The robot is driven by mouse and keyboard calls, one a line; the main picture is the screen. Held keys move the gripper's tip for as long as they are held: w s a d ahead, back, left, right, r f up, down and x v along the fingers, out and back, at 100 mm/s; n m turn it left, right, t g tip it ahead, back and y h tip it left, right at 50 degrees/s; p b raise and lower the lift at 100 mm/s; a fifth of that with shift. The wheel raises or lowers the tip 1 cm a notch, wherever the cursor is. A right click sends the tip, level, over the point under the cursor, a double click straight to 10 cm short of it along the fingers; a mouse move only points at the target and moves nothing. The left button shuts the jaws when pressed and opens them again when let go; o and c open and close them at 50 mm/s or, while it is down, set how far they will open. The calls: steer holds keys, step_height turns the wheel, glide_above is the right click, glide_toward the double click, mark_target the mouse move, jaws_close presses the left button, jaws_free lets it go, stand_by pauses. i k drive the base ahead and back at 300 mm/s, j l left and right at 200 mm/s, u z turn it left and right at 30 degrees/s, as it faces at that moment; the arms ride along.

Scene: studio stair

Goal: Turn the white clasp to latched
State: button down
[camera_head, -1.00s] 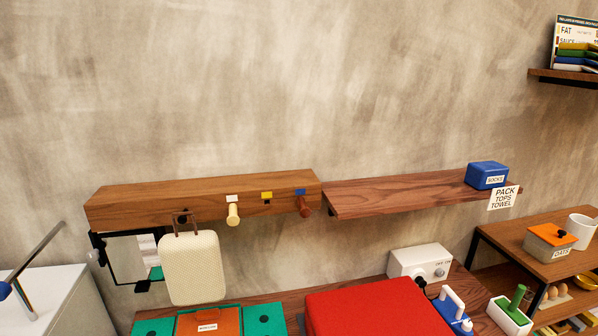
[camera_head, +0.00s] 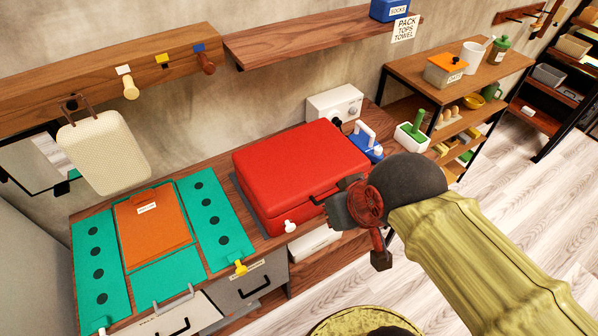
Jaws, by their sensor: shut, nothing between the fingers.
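A red suitcase (camera_head: 300,180) lies closed on the wooden bench, with a dark handle on its front side. A small white clasp (camera_head: 290,226) sits at the suitcase's front edge, left of the handle; its exact turn is too small to tell. My gripper (camera_head: 338,212) is shut and empty, in front of the suitcase's right part, to the right of the white clasp and apart from it. My gripper and wrist hide the right end of the suitcase's front, including part of the handle.
A yellow knob (camera_head: 240,267) is at the bench's front edge, left of the suitcase. Teal panels (camera_head: 210,222) and an orange folder (camera_head: 150,225) lie left. A blue item with a white handle (camera_head: 367,137) stands behind my wrist. A wooden shelf (camera_head: 290,42) runs above.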

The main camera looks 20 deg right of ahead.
mark_target(290, 227)
steer(key=k+j+z, duration=0.1)
steer(key=k+j, duration=0.2)
steer(key=k, duration=0.2)
steer(key=k+j+z, duration=0.15)
steer(key=k, duration=0.3)
steer(key=j, duration=0.1)
